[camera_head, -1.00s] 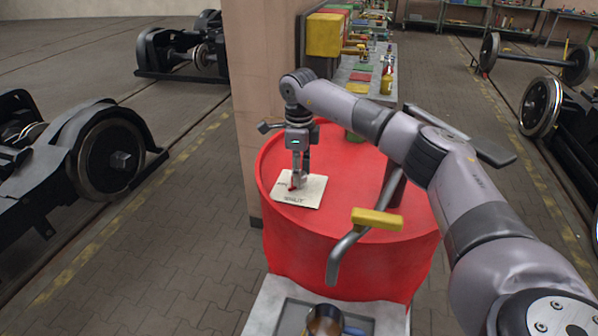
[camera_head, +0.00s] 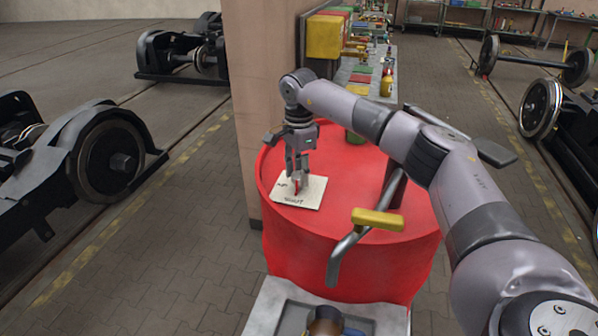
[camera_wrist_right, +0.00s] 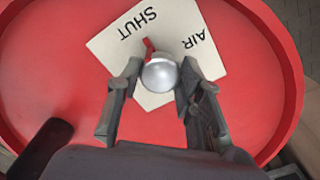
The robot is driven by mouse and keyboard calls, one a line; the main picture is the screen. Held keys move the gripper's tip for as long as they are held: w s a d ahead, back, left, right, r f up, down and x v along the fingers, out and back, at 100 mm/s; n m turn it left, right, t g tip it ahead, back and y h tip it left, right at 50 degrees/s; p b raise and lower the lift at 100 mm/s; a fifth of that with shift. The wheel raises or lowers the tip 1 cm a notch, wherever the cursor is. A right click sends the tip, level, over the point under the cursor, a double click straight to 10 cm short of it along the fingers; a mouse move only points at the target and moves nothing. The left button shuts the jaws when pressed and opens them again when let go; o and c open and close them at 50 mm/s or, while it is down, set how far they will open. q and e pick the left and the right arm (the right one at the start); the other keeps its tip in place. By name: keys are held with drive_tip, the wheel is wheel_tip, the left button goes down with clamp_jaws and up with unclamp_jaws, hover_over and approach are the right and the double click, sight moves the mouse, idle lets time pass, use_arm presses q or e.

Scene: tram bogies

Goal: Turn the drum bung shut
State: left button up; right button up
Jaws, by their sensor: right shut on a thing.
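The red drum (camera_head: 350,262) stands upright in front of me. A white card (camera_head: 312,194) marked SHUT and AIR lies on its top. The bung, a round silver knob (camera_wrist_right: 160,76) with a red pointer (camera_wrist_right: 149,46), sits over the card in the wrist view. The pointer aims at the word SHUT. My right gripper (camera_head: 298,184) comes down from above, its fingers shut on the knob from both sides; it also shows in the wrist view (camera_wrist_right: 157,84). In the head view the fingers mostly hide the knob. My left gripper is out of view.
A bent grey pipe (camera_head: 343,258) with a yellow bar (camera_head: 377,219) rises at the drum's near right. A grey tray (camera_head: 267,310) holding a dark round item is below the drum. A pillar (camera_head: 262,100) stands close behind left. Wheelsets (camera_head: 108,160) stand farther off.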

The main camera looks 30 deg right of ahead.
sight(299, 175)
drive_tip(key=shift+r, duration=0.1)
idle(0.4)
drive_tip(key=o, duration=1.2)
wheel_tip(299, 175, up, 12)
drive_tip(key=shift+f, duration=0.1)
